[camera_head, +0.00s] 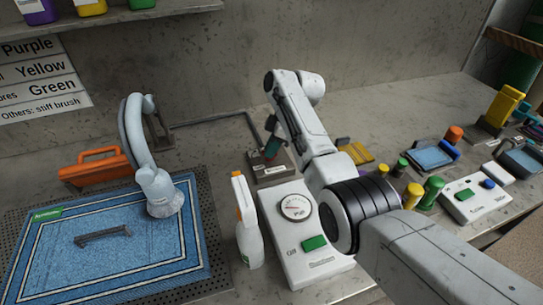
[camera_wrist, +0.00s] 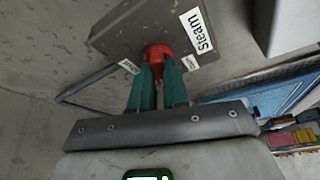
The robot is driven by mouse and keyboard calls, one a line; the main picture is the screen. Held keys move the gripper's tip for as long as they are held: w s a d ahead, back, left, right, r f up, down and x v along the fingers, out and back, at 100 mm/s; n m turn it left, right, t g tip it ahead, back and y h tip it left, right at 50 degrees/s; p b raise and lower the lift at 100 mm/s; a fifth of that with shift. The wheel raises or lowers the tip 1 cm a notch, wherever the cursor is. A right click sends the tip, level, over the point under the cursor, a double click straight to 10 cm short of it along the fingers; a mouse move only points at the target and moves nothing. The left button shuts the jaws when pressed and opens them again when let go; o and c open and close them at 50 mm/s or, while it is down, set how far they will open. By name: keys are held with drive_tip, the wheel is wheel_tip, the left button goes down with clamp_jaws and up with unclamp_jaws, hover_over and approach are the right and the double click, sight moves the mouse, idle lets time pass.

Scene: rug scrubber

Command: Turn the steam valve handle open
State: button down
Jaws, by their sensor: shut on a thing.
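The steam valve is a dark grey plate (camera_wrist: 125,30) with a white "Steam" label, and a red handle (camera_wrist: 157,52) stands out from it. Small white labels sit on either side of the handle; their print is too small to read for sure. My gripper (camera_wrist: 158,72) has its two teal fingers shut on the red handle. In the head view, my gripper (camera_head: 272,140) is at the valve's grey base (camera_head: 270,172), behind the white control box. The handle's exact angle is hard to tell, as the fingers cover part of it.
A white control box (camera_head: 305,235) with a dial and green button stands in front of the valve, beside a spray bottle (camera_head: 247,225). A blue rug (camera_head: 110,240) with a scrubber head (camera_head: 158,190) lies left. Coloured bottles and another box (camera_head: 475,200) stand right. A wall rises behind.

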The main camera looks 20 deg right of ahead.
drive_tip(key=n+b, duration=0.1)
drive_tip(key=b, duration=0.1)
drive_tip(key=n+b, duration=0.1)
drive_tip(key=n+g+b, duration=0.1)
drive_tip(key=b, duration=0.1)
drive_tip(key=shift+w+d+f+b, duration=0.1)
drive_tip(key=shift+w+f+b, duration=0.05)
drive_tip(key=shift+f+b, duration=0.15)
drive_tip(key=shift+r+n+g+b, duration=0.2)
drive_tip(key=shift+n+g+b, duration=0.1)
drive_tip(key=shift+n+b, duration=0.4)
drive_tip(key=shift+r+b, duration=0.1)
drive_tip(key=shift+b, duration=0.2)
drive_tip(key=c, duration=1.1)
unclamp_jaws()
drive_tip(key=v, duration=1)
drive_tip(key=shift+d+r, duration=0.25)
drive_tip(key=shift+r, duration=0.1)
